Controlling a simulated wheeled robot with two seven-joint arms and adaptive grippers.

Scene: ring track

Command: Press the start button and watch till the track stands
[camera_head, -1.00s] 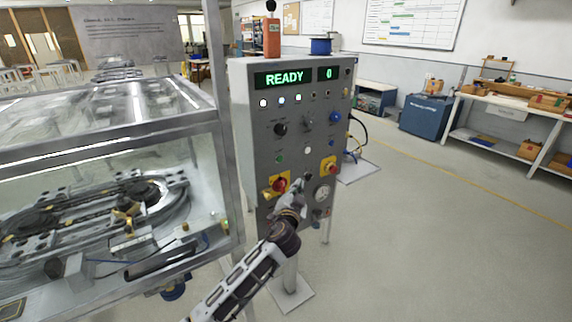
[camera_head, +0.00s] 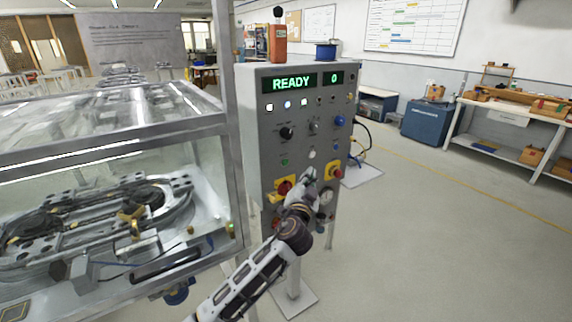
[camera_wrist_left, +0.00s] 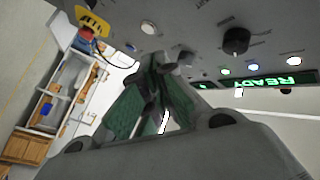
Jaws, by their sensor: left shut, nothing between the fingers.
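The grey control panel (camera_head: 256,140) stands upright in the middle of the head view. Its green display (camera_head: 290,82) reads READY and the counter beside it (camera_head: 337,77) reads 0. A small green button (camera_head: 285,162) and a white button (camera_head: 312,154) sit mid-panel; no start label is legible. My left gripper (camera_head: 309,177) is shut and empty, just below the white button. In the left wrist view, its fingertips (camera_wrist_left: 160,64) are close to the panel face near a white button (camera_wrist_left: 148,28); contact cannot be told. The ring track (camera_head: 95,212) lies inside the clear enclosure. My right gripper is out of view.
The enclosure's metal post (camera_head: 229,130) stands close left of the panel. Open floor (camera_head: 430,230) lies to the right, with a blue cabinet (camera_head: 426,122) behind.

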